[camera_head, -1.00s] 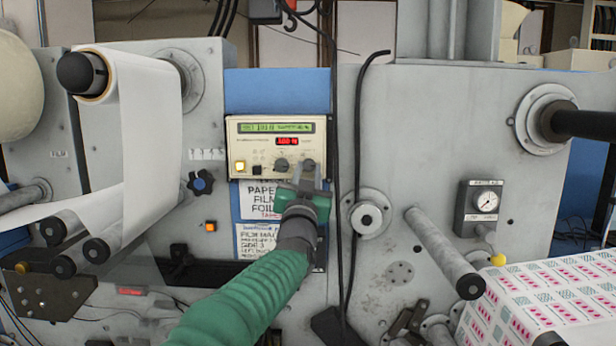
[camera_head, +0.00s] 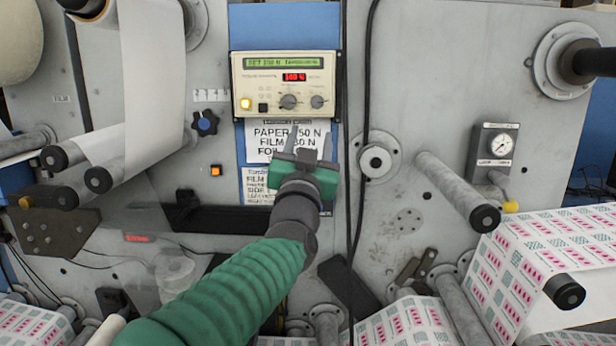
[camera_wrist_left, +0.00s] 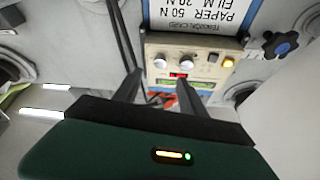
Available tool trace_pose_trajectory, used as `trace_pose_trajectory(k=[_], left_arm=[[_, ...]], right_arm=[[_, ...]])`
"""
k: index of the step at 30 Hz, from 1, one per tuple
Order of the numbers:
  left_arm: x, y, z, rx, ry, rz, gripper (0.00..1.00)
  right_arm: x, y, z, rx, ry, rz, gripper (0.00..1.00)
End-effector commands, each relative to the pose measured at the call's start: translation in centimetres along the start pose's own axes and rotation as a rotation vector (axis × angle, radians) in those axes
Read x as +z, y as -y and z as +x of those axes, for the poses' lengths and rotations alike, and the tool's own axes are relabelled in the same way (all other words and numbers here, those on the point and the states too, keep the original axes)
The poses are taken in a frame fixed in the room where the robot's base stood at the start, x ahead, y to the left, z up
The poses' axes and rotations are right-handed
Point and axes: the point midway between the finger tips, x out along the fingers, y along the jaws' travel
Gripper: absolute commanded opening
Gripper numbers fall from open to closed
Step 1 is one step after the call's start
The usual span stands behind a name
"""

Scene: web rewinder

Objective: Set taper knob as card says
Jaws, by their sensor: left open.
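The cream control box (camera_head: 262,66) has a green text display, a red number display, a lit yellow button and two grey knobs. The left knob (camera_head: 289,101) and the right knob (camera_head: 318,101) sit along its lower part. The card (camera_head: 262,136) below it lists tensions for paper, film and foil; my gripper hides part of it. My left gripper (camera_head: 309,142) is open and empty, its fingers pointing up below the knobs, apart from them. In the left wrist view the control box (camera_wrist_left: 205,60) appears upside down beyond the open fingers, with both knobs visible. My right gripper is not in view.
A black cable (camera_head: 358,150) hangs just right of the box. A dark blue star knob (camera_head: 205,123) and an orange button (camera_head: 216,170) are to the left. A round flange (camera_head: 375,160) and a roller (camera_head: 455,190) stick out on the right.

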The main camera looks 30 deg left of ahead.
Motion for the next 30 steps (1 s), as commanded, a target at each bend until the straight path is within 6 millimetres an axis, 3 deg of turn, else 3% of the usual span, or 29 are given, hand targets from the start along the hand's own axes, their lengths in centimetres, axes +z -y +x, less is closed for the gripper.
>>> trace_pose_trajectory(k=[1, 3, 7, 23, 26, 29, 30], left_arm=[[0.4, -0.1, -1.6, 0.0, -0.003, -0.001, 0.49], [0.5, -0.1, -3.0, 0.0, -0.001, 0.0, 0.49], [0.3, -0.1, -4.6, 0.0, 0.001, 0.001, 0.49], [0.2, -0.1, -5.1, 0.002, 0.004, 0.0, 0.49], [1.9, -1.3, -5.3, 0.033, 0.037, -0.002, 0.49], [6.6, -4.3, -6.3, 0.119, 0.135, -0.015, 0.49], [9.1, -5.8, -7.1, 0.163, 0.19, -0.023, 0.49]], right_arm=[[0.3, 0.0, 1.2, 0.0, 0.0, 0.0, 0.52], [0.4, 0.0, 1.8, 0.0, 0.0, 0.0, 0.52], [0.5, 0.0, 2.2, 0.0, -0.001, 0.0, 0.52], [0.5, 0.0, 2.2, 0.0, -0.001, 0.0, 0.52], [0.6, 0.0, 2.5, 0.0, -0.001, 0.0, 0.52], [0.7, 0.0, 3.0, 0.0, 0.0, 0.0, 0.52], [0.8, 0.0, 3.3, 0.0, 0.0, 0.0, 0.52]])
